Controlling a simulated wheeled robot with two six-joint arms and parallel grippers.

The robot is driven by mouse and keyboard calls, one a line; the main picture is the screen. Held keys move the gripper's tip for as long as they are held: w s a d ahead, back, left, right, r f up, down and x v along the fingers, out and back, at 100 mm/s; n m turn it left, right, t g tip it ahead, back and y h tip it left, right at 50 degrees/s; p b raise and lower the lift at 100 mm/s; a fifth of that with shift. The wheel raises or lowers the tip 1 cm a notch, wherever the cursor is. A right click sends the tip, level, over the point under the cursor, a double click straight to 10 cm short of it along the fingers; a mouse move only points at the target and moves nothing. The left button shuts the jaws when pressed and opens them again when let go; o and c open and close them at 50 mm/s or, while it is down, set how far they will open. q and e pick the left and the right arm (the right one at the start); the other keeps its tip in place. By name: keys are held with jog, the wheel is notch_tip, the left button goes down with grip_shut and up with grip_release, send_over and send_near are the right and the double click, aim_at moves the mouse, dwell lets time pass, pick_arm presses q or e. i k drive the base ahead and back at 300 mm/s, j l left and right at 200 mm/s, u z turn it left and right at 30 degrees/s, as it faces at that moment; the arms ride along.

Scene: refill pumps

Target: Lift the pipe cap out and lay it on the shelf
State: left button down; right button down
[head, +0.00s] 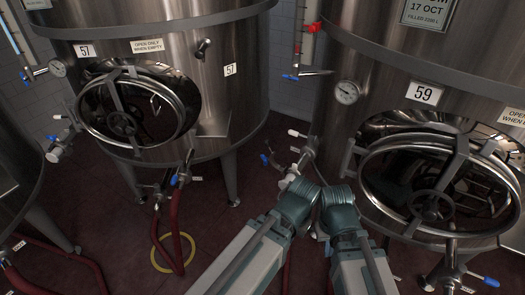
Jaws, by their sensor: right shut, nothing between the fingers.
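My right gripper (338,194) is at the lower middle of the head view, at the end of the arm coming up from the bottom. It is shut and empty. My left gripper (299,194) seems to be just left of it, on the arm from the lower left; its jaws cannot be made out. A metal fitting (289,179) on the left side of tank 59 is close above it in the picture; whether they touch cannot be told. I cannot clearly make out the pipe cap or the shelf.
Steel tank 57 (215,85) stands at the back left with a round hatch (123,121). Tank 59 (380,100) is close on the right, its hatch wheel (433,207) jutting out. Red hoses (178,245) and a yellow ring (157,263) lie on the dark red floor.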

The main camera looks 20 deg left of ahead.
aim_at(291, 175)
jog(key=k+j+z, duration=0.1)
jog(key=j, duration=0.3)
jog(key=k+j, duration=0.1)
jog(key=j, duration=0.3)
jog(key=k+j+z, duration=0.15)
jog(key=j, duration=0.25)
jog(key=j+z, duration=0.1)
jog(key=j, duration=0.25)
jog(key=k+j, duration=0.15)
jog(key=j, duration=0.25)
jog(key=k+j+z, duration=0.15)
jog(key=j, duration=0.2)
